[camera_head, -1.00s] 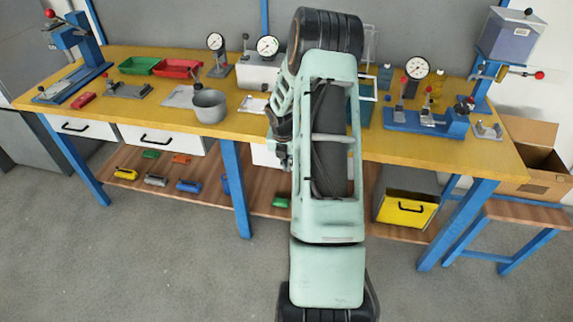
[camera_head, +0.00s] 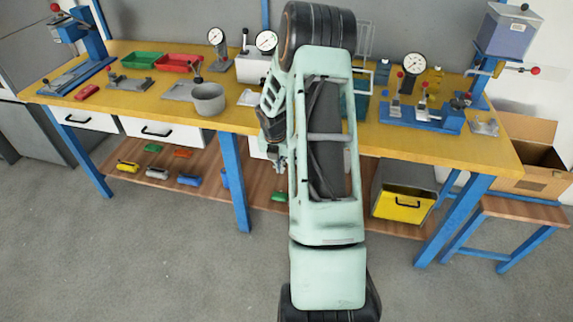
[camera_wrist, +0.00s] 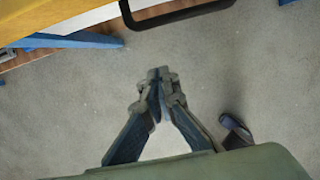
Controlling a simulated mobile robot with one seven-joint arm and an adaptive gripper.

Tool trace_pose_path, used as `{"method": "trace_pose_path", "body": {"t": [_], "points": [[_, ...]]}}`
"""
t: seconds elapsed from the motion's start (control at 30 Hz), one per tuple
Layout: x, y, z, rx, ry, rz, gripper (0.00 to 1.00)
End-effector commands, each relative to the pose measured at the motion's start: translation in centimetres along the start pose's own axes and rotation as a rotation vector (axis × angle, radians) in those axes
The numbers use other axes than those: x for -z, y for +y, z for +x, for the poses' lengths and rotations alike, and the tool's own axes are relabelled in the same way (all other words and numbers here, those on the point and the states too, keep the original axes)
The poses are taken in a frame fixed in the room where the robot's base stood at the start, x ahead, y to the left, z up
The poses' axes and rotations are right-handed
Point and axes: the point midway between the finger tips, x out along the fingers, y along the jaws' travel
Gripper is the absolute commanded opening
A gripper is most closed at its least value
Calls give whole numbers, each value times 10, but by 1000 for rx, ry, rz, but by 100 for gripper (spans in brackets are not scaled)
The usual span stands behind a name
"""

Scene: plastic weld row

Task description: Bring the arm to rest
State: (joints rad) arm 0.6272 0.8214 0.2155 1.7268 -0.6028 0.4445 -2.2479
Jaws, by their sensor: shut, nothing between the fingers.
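My arm rises through the middle of the head view, in front of the workbench, and hides part of it. My gripper shows in the wrist view (camera_wrist: 160,78), with its two fingers brought together at the tips and nothing between them. It points over bare grey floor, near the front of the yellow-topped workbench (camera_head: 190,114). In the head view only a small dark part of the gripper (camera_head: 278,163) shows beside the arm's left side, below the bench's front edge.
A grey pot (camera_head: 208,98), a red tray (camera_head: 179,63), a green tray (camera_head: 142,60), dial gauges and presses stand on the bench. A lower shelf holds small coloured bins and a yellow-fronted box (camera_head: 402,206). A blue stool (camera_head: 520,214) and cardboard box (camera_head: 528,183) stand right. The front floor is clear.

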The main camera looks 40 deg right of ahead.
Motion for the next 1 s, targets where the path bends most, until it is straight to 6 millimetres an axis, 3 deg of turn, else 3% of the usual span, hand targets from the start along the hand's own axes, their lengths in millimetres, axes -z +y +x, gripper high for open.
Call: {"method": "trace_pose_path", "body": {"t": [0.03,0.1,0.33,0.5,0.77,0.87,1.0], "points": [[-6,-1,-21,-2,-11,4,0],[-5,-1,-37,-3,-10,3,0],[-4,-1,-78,-2,-7,4,0],[-2,-1,-90,0,-4,2,0],[-3,0,-93,-2,-9,10,0],[-8,9,-98,-10,-43,57,0],[-27,38,-118,-60,-145,217,0]]}}
